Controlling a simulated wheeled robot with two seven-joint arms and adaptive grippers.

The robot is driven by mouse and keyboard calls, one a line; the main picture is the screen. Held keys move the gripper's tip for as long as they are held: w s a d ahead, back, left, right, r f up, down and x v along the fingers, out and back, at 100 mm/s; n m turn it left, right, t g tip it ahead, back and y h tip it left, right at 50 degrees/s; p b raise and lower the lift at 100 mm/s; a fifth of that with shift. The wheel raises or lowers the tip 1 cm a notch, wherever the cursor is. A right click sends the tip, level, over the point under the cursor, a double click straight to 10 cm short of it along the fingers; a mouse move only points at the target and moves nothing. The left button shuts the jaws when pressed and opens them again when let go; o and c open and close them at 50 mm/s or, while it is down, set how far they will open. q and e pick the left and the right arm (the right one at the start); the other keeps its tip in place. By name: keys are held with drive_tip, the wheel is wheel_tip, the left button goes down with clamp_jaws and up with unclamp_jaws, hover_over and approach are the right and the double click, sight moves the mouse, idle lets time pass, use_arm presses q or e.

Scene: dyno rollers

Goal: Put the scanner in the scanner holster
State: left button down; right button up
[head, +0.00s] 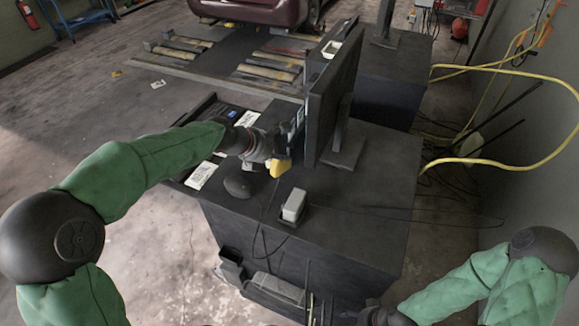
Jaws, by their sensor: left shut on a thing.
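My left gripper (284,150) is over the black cabinet top, just left of the monitor. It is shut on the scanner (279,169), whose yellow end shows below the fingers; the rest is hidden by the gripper. A black open-topped pocket (231,268) on the cabinet's front left looks like the scanner holster, though I cannot be sure. It is below and left of the scanner, apart from it. My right gripper (352,315) is dark and partly cut off at the bottom edge; its fingers are unclear.
The black monitor (335,95) stands close to the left gripper. A dark mouse (238,187) and a grey-white box (294,205) lie on the cabinet top (350,215). A drawer (200,175) with papers juts out left. Yellow cable (480,160) hangs at the right.

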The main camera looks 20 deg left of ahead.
sight(288, 168)
use_arm(q)
drive_tip(key=d+f, duration=0.1)
drive_tip(key=w+d+f, duration=0.1)
drive_tip(key=f, duration=0.1)
drive_tip(key=shift+w, duration=0.15)
drive_tip(key=shift+w+d+f+b, duration=0.15)
drive_tip(key=shift+f+b, duration=0.25)
drive_tip(key=shift+f, duration=0.5)
drive_tip(key=shift+s+d+f+b, duration=0.15)
drive_tip(key=shift+f+b, duration=0.25)
drive_tip(key=shift+f, duration=0.5)
drive_tip(key=shift+w+f, duration=0.1)
drive_tip(key=c, duration=1.1)
unclamp_jaws()
drive_tip(key=shift+f, duration=0.1)
drive_tip(key=shift+c, duration=0.2)
drive_tip(key=o, duration=0.4)
drive_tip(key=shift+c, duration=0.2)
